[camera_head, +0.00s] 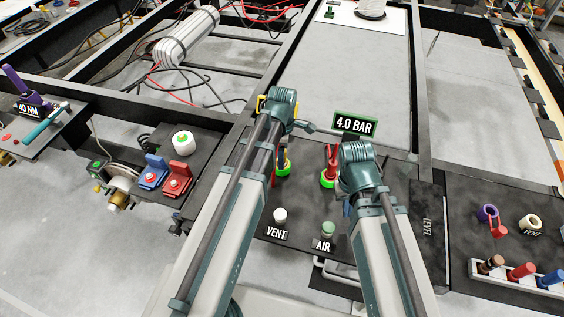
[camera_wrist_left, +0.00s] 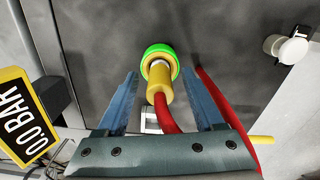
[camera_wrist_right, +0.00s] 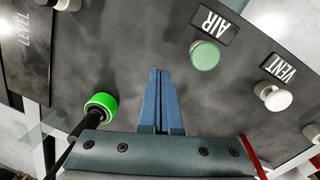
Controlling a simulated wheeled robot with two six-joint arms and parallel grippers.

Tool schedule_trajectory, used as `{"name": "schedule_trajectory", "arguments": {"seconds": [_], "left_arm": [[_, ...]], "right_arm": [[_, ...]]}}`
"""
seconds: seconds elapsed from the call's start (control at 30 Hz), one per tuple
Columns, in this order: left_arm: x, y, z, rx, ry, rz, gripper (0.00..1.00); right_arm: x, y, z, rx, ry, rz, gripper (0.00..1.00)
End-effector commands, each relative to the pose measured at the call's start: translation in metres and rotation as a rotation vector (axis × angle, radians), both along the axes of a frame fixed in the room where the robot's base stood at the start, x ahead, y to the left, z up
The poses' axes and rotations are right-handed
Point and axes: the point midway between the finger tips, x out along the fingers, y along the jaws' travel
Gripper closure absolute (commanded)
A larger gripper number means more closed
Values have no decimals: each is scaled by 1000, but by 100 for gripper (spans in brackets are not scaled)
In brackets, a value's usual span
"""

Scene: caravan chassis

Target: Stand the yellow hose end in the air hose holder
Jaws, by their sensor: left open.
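The yellow hose end (camera_wrist_left: 160,88) is upright in the left wrist view, its pale tip at the middle of a green-ringed holder (camera_wrist_left: 158,50) and apparently in it. A red hose (camera_wrist_left: 166,118) runs from its other end. In the head view the hose end (camera_head: 283,157) shows partly behind my left wrist, above a green ring (camera_head: 282,170). My left gripper (camera_wrist_left: 160,82) is open, with one finger on each side of the hose end and visible gaps. My right gripper (camera_wrist_right: 160,75) is shut and empty above the dark panel, its fingers mostly hidden in the head view.
A second green ring (camera_head: 328,181) has a red part above it. VENT (camera_head: 280,215) and AIR (camera_head: 327,229) knobs stand at the panel's front. A 4.0 BAR sign (camera_head: 355,125) stands behind my right wrist. A 0.0 BAR sign (camera_wrist_left: 22,115) is beside my left gripper.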

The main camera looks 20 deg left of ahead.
Motion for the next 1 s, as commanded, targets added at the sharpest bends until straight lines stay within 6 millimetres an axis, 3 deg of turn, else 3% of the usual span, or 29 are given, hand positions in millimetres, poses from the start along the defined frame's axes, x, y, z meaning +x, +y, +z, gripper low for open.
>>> {"name": "schedule_trajectory", "arguments": {"seconds": [0.03,0.4,0.43,0.83,1.0], "left_arm": [[0,0,1,0,0,0,31],[0,0,1,0,0,0,97],[0,0,1,0,0,0,100],[0,0,2,0,0,0,100],[0,0,11,0,0,0,100]], "right_arm": [[0,0,1,0,0,0,100],[0,0,1,0,0,0,100],[0,0,1,0,0,0,100],[0,0,2,0,0,0,100],[0,0,11,0,0,0,100]]}}
